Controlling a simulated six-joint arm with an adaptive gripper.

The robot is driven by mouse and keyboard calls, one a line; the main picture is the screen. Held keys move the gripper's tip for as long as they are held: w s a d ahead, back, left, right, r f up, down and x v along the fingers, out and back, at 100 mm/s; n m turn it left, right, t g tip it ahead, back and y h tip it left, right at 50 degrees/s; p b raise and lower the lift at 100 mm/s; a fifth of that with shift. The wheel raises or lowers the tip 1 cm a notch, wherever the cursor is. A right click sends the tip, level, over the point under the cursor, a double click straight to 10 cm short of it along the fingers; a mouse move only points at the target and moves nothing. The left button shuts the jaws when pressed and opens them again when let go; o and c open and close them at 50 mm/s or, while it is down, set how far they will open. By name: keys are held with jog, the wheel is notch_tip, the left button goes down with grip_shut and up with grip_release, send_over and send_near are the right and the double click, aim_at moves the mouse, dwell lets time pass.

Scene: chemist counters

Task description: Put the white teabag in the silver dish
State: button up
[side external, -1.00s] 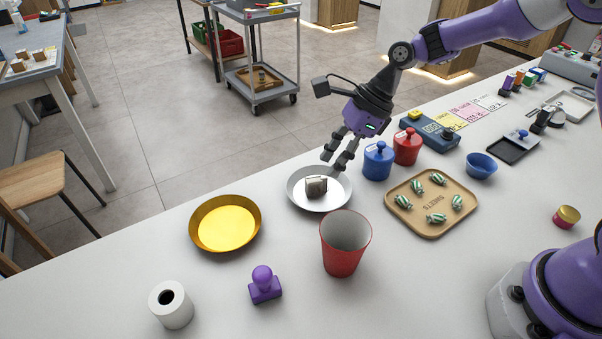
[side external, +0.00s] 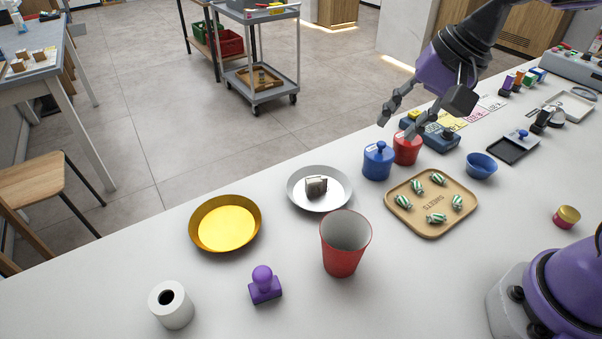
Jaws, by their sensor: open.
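My gripper (side external: 398,127) is open and empty. It is up and to the right of the dish, in the picture just above the blue and red lidded jars, clear of the teabag. I cannot tell exactly how high it is above the jars.
A gold dish (side external: 227,227) is left of the silver one. A red cup (side external: 343,250) stands in front. The blue jar (side external: 377,163) and red jar (side external: 406,150) stand right of the dish. A sweets tray (side external: 405,217), purple stamp (side external: 264,288) and white roll (side external: 171,308) are nearby.

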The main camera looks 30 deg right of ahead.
jog(key=s+d+n+t+h, duration=0.1)
jog(key=s+d+n, duration=0.3)
jog(key=s+n, duration=0.4)
jog(key=shift+r+n+h, duration=0.25)
jog(key=shift+n+h, duration=0.35)
jog(key=shift+n, duration=0.1)
